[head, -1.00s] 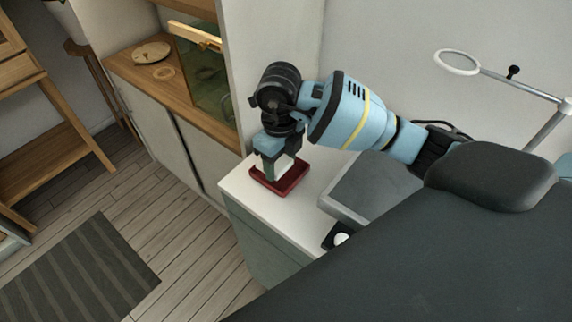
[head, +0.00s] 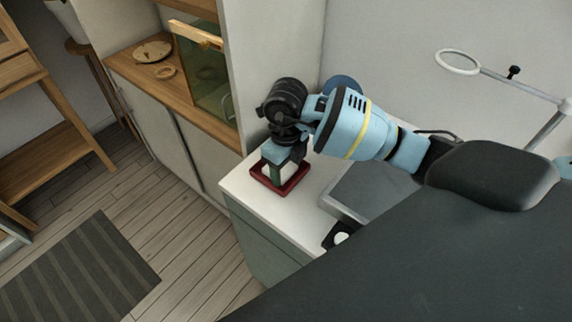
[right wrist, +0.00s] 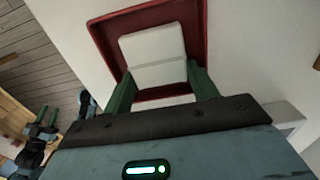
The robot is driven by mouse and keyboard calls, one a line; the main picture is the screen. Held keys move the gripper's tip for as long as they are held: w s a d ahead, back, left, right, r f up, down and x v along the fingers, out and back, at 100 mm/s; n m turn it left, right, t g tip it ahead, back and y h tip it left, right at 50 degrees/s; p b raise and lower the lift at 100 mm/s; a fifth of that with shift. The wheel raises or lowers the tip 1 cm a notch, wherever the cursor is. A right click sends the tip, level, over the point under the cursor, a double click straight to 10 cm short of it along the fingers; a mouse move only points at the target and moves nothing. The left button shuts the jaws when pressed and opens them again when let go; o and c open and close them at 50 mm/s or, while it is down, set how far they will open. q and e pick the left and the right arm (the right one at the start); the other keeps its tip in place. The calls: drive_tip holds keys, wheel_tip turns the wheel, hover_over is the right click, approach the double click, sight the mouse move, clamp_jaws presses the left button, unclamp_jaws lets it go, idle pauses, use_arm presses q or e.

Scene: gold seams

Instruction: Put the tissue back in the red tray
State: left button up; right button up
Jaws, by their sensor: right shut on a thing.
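The tissue, a white block (right wrist: 152,44), sits between the two green fingers of my right gripper (right wrist: 161,70) in the right wrist view. The gripper is shut on it. The red tray (right wrist: 198,28) frames the block in that view, with its rim around it. In the head view the right gripper (head: 279,168) points down over the red tray (head: 293,187), which lies on the white counter top. The fingers hide most of the tissue there, and I cannot tell whether it touches the tray floor.
The white counter (head: 247,195) holds the tray near its left edge. A grey sunken basin (head: 375,187) lies to the right. A wooden shelf (head: 190,105) with a plate (head: 152,51) stands to the left. The wall is close behind the arm.

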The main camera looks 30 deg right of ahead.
sight(286, 170)
drive_tip(key=o, duration=0.7)
drive_tip(key=shift+c, duration=0.2)
wheel_tip(286, 170, up, 12)
drive_tip(key=shift+p, duration=0.4)
drive_tip(key=shift+r, duration=0.1)
